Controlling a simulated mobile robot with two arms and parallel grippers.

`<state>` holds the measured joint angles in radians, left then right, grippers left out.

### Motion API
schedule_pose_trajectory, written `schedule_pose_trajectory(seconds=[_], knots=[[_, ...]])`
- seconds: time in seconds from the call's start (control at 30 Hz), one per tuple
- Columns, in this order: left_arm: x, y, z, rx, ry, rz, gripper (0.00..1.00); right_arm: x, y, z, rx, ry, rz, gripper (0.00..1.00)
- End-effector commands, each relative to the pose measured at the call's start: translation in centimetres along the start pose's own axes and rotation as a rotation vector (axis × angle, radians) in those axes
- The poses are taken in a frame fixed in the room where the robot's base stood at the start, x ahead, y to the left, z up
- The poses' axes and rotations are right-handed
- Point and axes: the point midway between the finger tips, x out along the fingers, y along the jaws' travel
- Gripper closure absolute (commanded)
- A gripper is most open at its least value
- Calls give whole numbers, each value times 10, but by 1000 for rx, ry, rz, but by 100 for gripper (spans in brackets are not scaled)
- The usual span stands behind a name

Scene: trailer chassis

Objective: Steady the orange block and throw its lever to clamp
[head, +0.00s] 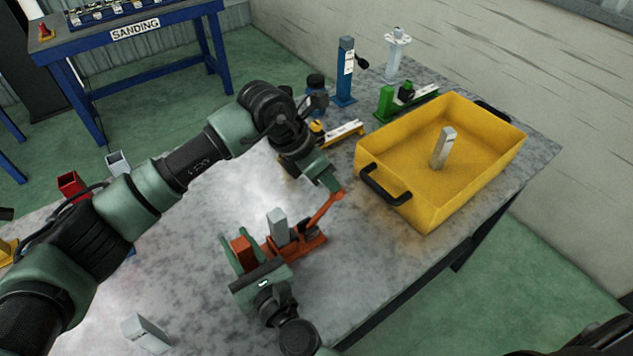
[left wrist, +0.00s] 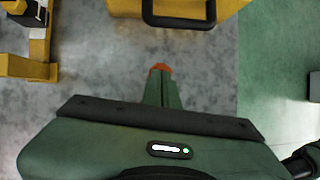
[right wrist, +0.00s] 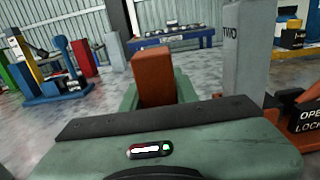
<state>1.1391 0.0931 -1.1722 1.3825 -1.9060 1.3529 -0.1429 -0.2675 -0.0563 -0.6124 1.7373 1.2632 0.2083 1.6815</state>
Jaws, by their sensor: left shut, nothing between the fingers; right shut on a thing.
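The orange block (head: 300,246), a clamp fixture, stands near the table's front edge. Its orange lever (head: 322,210) slants up to the right. A grey piece (head: 278,228) stands upright in it, marked "TWO" in the right wrist view (right wrist: 247,45). My right gripper (head: 242,247) is shut on the fixture's upright orange end (right wrist: 153,77), one finger on each side. My left gripper (head: 334,184) is shut and empty at the lever's upper tip. In the left wrist view, the orange tip (left wrist: 160,67) shows just beyond the closed fingers; whether they touch is unclear.
A yellow tray (head: 430,215) with a grey piece (head: 443,148) inside stands to the right. Yellow (head: 340,133), green (head: 405,99) and blue (head: 346,75) fixtures stand behind. Another grey piece (head: 146,334) is at front left. Bare tabletop lies between fixture and tray.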

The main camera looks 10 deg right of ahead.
Motion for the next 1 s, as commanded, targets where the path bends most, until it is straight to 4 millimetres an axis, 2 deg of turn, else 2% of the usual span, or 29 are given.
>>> schedule_pose_trajectory(seconds=[0.2, 0.5, 1.0], knots=[[20, 3, 13, 2, -4, -1, 100, 0, 1, 1, 2, -1, 1, 100], [18, 3, 10, 2, -6, -1, 100, 0, 0, 1, 3, -1, 0, 100], [16, 2, -4, 2, -7, -1, 100, 0, 0, 0, 3, -1, 0, 100]])
